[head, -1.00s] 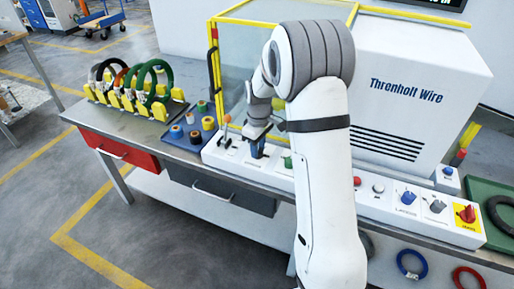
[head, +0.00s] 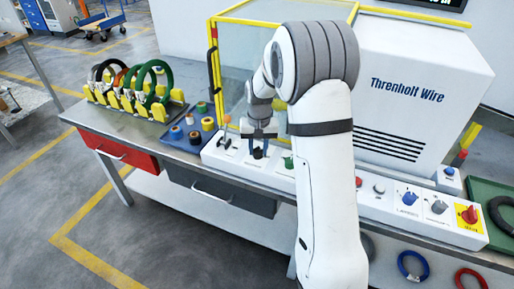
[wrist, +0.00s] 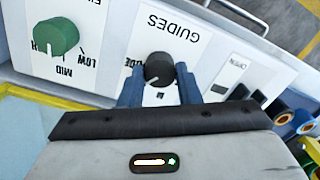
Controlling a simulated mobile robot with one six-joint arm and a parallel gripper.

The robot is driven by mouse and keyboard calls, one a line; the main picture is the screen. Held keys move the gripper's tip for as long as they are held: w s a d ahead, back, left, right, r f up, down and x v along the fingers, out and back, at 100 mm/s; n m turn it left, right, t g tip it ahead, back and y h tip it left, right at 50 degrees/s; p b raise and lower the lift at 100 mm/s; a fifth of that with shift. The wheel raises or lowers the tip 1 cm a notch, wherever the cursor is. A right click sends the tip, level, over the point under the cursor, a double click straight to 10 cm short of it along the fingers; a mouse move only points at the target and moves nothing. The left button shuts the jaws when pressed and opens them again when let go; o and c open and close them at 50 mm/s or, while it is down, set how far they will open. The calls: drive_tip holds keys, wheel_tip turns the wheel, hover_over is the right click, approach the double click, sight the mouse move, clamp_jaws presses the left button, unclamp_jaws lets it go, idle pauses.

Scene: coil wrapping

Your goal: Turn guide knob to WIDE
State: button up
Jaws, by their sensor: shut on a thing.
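The guide knob (wrist: 159,69) is a round black knob with a white pointer line, on a white panel lettered GUIDES. My gripper (wrist: 158,82) is shut on it, with one blue finger on each side in the wrist view. The pointer line slants down and left in that view. Lettering left of the knob ends in "DE"; the fingers hide the rest of the scale. In the head view my gripper (head: 258,148) points down at the dark knob on the console.
A green knob (wrist: 56,37) with LOW and MID marks sits beside it. Black switches (wrist: 240,93) lie on the other side. A lever (head: 225,130) stands just left of my gripper. A blue tray (head: 190,136) of spools is farther left.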

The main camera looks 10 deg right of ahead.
sight(258, 150)
drive_tip(key=m, duration=0.4)
drive_tip(key=shift+w+r+m, duration=0.15)
drive_tip(key=shift+r+m, duration=0.05)
drive_tip(key=shift+m, duration=2)
drive_tip(key=o, duration=1)
drive_tip(key=shift+f, duration=0.1)
wheel_tip(258, 150, up, 7)
drive_tip(key=shift+r, duration=0.4)
